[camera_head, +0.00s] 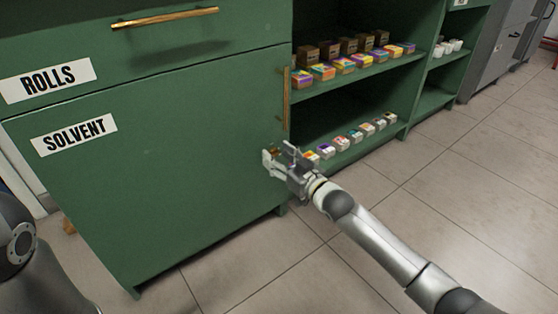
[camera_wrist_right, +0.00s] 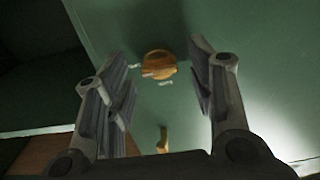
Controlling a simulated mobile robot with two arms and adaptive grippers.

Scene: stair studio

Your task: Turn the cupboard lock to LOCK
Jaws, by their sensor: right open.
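The green cupboard door (camera_head: 190,140) marked SOLVENT is shut in the head view. Its lock is a round brass knob (camera_wrist_right: 158,64) in the right wrist view, with small white labels to its left and below, too small to read. In the head view the knob is mostly hidden behind my right gripper. My right gripper (camera_head: 276,160) is at the door's right edge, below the vertical brass handle (camera_head: 286,98). Its fingers (camera_wrist_right: 163,95) are open, one on each side of the knob in the picture, with nothing held. I cannot tell if they touch it. My left gripper is out of view.
A ROLLS drawer (camera_head: 150,60) with a brass bar handle (camera_head: 165,19) is above the door. Open shelves to the right hold several small boxes (camera_head: 323,71) and (camera_head: 341,143) small packets. The tiled floor (camera_head: 480,180) in front is clear.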

